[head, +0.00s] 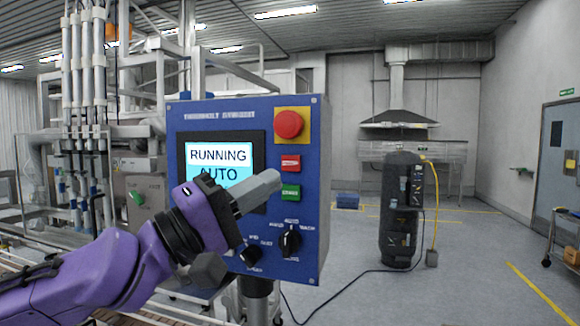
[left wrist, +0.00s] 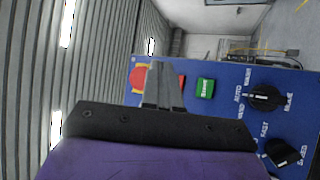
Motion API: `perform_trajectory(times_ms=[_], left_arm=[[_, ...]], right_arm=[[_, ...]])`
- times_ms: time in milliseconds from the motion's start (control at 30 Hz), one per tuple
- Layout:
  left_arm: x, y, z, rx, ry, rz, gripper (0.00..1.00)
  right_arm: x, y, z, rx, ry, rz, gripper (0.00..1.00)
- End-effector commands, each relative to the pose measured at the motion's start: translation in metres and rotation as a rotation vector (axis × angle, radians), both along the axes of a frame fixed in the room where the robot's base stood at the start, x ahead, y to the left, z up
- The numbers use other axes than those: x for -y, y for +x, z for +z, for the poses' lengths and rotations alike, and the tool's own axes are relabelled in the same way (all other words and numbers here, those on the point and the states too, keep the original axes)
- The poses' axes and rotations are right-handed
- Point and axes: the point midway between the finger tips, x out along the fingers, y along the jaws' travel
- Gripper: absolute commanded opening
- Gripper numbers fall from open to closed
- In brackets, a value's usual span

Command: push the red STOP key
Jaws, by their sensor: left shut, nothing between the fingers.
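The red STOP key (head: 290,163) is a small rectangular key on the blue control panel (head: 225,113), below the big round red button and above the green START key (head: 290,192). My left gripper (head: 272,181) is shut and empty, its fingertips in front of the panel just left of and below the red key in the head view. In the left wrist view the shut fingers (left wrist: 161,75) hide most of the red key; only a sliver (left wrist: 182,80) shows beside them. I cannot tell whether the tips touch the panel. My right gripper is out of view.
The large red mushroom button (head: 289,124) sits on a yellow plate above the red key. The panel's screen (head: 217,160) reads RUNNING AUTO and is partly covered by my gripper. Two black knobs (head: 290,241) are lower down. A dark cabinet (head: 400,210) stands behind at right.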

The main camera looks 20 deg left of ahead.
Motion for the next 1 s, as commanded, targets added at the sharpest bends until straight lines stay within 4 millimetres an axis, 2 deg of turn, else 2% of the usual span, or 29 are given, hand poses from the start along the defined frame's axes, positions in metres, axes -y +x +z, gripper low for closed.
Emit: perform_trajectory(times_ms=[100, 467, 567, 1000], left_arm=[[-0.006, -0.008, 0.013, 0.030, -0.011, -0.002, 0.00], [-0.006, -0.006, 0.012, 0.030, -0.010, -0.001, 0.00], [-0.005, 0.002, 0.010, 0.029, -0.009, -0.001, 0.00], [-0.003, 0.063, 0.009, 0.030, -0.009, -0.001, 0.00]], right_arm=[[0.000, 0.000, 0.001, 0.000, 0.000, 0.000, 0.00], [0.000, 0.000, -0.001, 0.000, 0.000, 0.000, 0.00], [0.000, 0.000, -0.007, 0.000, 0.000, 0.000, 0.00], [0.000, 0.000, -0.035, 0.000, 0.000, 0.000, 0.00]])
